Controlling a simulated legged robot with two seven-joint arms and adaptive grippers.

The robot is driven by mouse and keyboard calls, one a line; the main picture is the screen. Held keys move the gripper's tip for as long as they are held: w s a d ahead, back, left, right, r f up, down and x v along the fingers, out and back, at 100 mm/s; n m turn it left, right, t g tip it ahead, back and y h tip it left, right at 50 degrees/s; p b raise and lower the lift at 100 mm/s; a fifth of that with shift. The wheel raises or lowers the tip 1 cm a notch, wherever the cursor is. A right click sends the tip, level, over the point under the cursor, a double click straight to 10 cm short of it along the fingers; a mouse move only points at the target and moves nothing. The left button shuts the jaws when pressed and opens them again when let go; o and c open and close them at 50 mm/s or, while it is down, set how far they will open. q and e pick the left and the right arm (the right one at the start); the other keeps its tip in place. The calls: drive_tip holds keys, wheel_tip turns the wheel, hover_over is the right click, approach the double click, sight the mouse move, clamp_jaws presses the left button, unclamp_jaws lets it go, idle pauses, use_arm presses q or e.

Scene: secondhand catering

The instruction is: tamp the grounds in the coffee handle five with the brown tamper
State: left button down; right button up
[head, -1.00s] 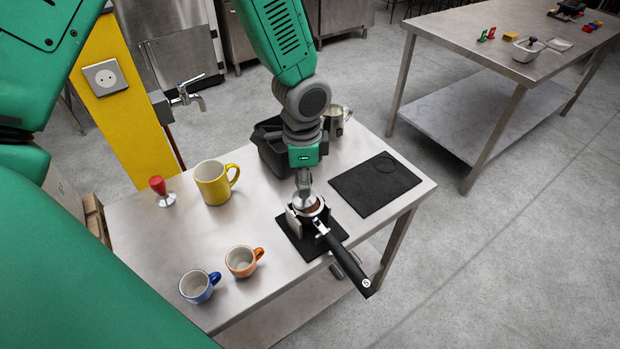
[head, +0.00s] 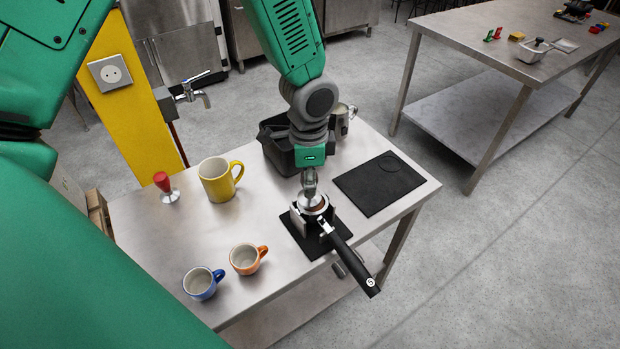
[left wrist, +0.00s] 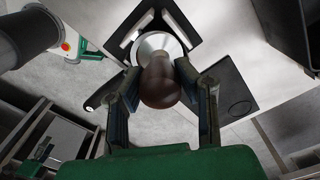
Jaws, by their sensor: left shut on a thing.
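My left gripper (head: 310,182) is shut on the brown tamper, whose rounded brown handle (left wrist: 160,84) sits between the fingers in the left wrist view. The tamper's silver base (head: 309,199) is at the basket of the coffee handle (head: 340,249), slightly toward its left side. Brown grounds (head: 319,207) show beside the base; I cannot tell whether it presses on them. The coffee handle rests in a stand on a black mat (head: 302,241), its black grip pointing to the lower right over the table edge. My right gripper is not in view.
A red tamper (head: 164,186), yellow mug (head: 217,181), blue cup (head: 200,284) and orange cup (head: 246,259) stand to the left on the steel table. A black bin (head: 274,146) and metal jug (head: 340,120) are behind. A dark mat (head: 379,184) lies right.

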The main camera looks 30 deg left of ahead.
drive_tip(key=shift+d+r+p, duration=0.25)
drive_tip(key=shift+p, duration=0.05)
idle(0.6)
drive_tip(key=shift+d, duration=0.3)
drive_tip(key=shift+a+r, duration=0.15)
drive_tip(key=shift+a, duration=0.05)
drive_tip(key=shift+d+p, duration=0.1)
drive_tip(key=shift+p, duration=0.2)
idle(0.5)
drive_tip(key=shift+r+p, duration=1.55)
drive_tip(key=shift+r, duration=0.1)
idle(4.2)
